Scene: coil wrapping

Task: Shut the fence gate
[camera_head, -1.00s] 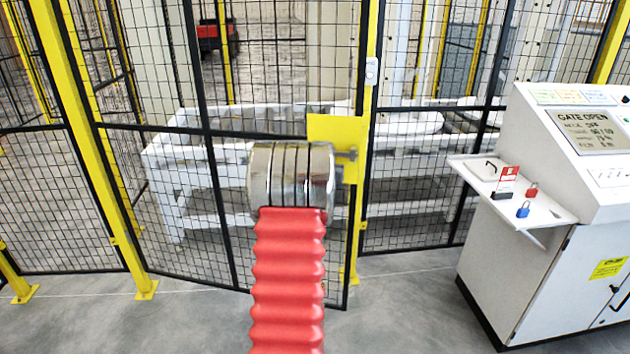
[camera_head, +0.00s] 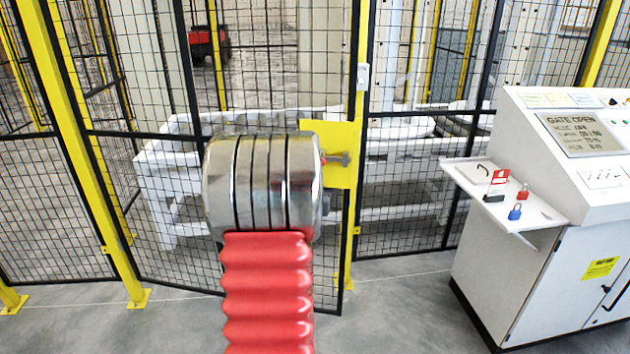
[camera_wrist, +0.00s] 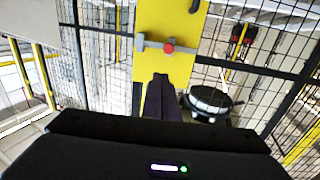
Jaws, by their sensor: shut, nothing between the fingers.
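The fence gate (camera_head: 170,205) is a black-framed mesh panel between two yellow posts. Its lower edge slants toward me on the right, so it stands slightly ajar. A yellow latch plate (camera_head: 338,140) with a grey bolt (camera_head: 336,160) sits at its right edge, by the right post (camera_head: 357,100). In the wrist view the plate (camera_wrist: 172,70) and a bolt with a red knob (camera_wrist: 168,47) lie just beyond my gripper (camera_wrist: 160,78). Its dark fingers are together and empty; I cannot tell whether they touch the plate. In the head view my wrist hides the gripper and part of the gate.
A white console (camera_head: 560,220) stands at the right, its screen (camera_head: 582,132) reading GATE OPEN. Its side shelf (camera_head: 510,225) holds small padlocks and a red tag. A white machine frame (camera_head: 160,175) stands behind the fence. Grey floor is open between gate and console.

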